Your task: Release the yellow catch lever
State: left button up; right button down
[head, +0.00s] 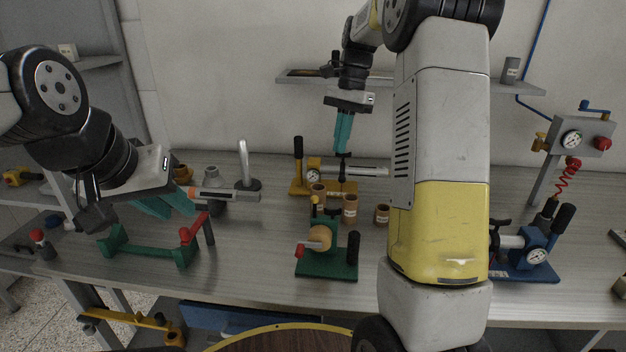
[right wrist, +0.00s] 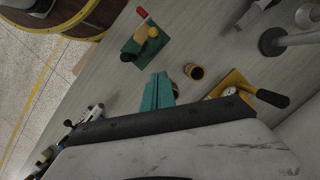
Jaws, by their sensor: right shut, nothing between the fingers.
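A green-based fixture (head: 325,262) stands mid-bench with a round tan part, a red-tipped handle, a black grip and a small yellow-tipped lever (head: 314,201). In the right wrist view, the fixture (right wrist: 128,52) shows a yellow knob (right wrist: 153,32). I cannot tell for sure which yellow part is the catch lever. My right gripper (head: 342,150) points down above the bench, behind the fixture, shut and empty; its teal fingers also show in the right wrist view (right wrist: 158,95). My left gripper (head: 165,205) is at the left, above a green frame, with its teal fingers apart.
A yellow-based gauge device (head: 342,188) with a black handle and several brown cups (head: 350,210) stand near the right gripper. A green frame (head: 150,250) with a red handle is at left. A yellow bar (head: 130,319) sits below the front edge.

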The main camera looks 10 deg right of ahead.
jog(key=shift+f, duration=0.1)
send_near(315, 207)
jog(key=w+d+f, duration=0.4)
jog(key=s+a, duration=0.1)
jog(key=s+a+f, duration=0.1)
jog(key=s+a, duration=0.1)
jog(key=shift+a+f, duration=0.15)
jog(key=shift+a, duration=0.1)
jog(key=shift+w+a+h, duration=0.1)
jog(key=shift+a+h, duration=0.15)
jog(key=shift+h, duration=0.15)
